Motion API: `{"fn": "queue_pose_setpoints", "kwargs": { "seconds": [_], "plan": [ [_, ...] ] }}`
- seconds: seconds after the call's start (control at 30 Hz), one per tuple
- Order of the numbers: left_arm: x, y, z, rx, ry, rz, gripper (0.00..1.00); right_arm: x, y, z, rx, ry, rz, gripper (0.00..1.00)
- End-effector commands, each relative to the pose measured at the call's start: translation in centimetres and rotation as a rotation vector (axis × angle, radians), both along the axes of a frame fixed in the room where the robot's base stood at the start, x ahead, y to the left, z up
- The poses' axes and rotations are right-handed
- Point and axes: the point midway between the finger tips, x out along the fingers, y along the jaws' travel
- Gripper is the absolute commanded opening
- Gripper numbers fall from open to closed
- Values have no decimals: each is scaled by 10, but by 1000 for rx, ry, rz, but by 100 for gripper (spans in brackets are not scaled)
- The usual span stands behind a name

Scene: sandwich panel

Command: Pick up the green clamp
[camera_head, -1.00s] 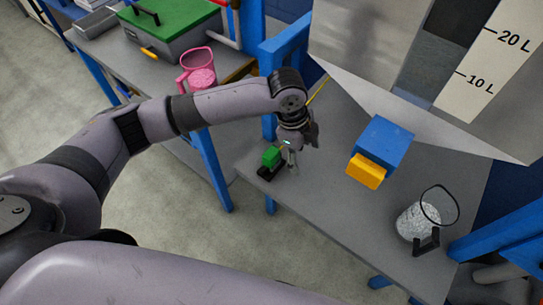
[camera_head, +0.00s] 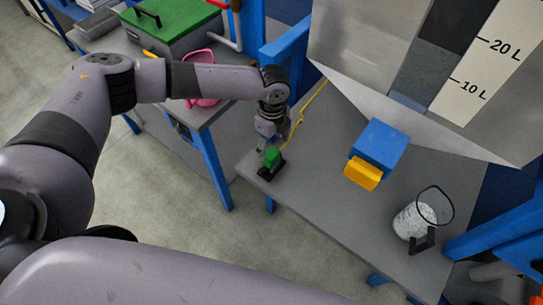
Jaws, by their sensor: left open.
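The green clamp (camera_head: 272,158) stands on a black base on the grey table (camera_head: 330,205), close to the table's left corner. My left gripper (camera_head: 267,147) points down just above and behind the clamp, very close to it. It is open. Whether a finger touches the clamp cannot be told at this size. My right gripper is not in view.
A blue box with a yellow block (camera_head: 362,173) sits mid-table. A yellow cord (camera_head: 312,103) lies behind my gripper. A pink jug (camera_head: 203,101) and green-lidded box (camera_head: 170,20) are on the left bench.

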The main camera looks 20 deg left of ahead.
Motion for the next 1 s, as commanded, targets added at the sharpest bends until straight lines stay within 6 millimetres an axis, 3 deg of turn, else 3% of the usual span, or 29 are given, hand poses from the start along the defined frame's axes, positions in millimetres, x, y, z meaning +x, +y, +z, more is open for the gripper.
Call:
{"fn": "queue_pose_setpoints", "kwargs": {
  "seconds": [0.27,0.6,0.87,1.0],
  "plan": [
    [-1,0,-21,0,1,0,67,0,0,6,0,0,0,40],
    [-2,1,-66,0,1,1,67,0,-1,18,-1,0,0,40],
    [-2,1,-69,0,0,0,67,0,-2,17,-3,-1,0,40],
    [-2,1,-69,0,0,0,57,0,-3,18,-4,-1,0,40]
  ]
}}
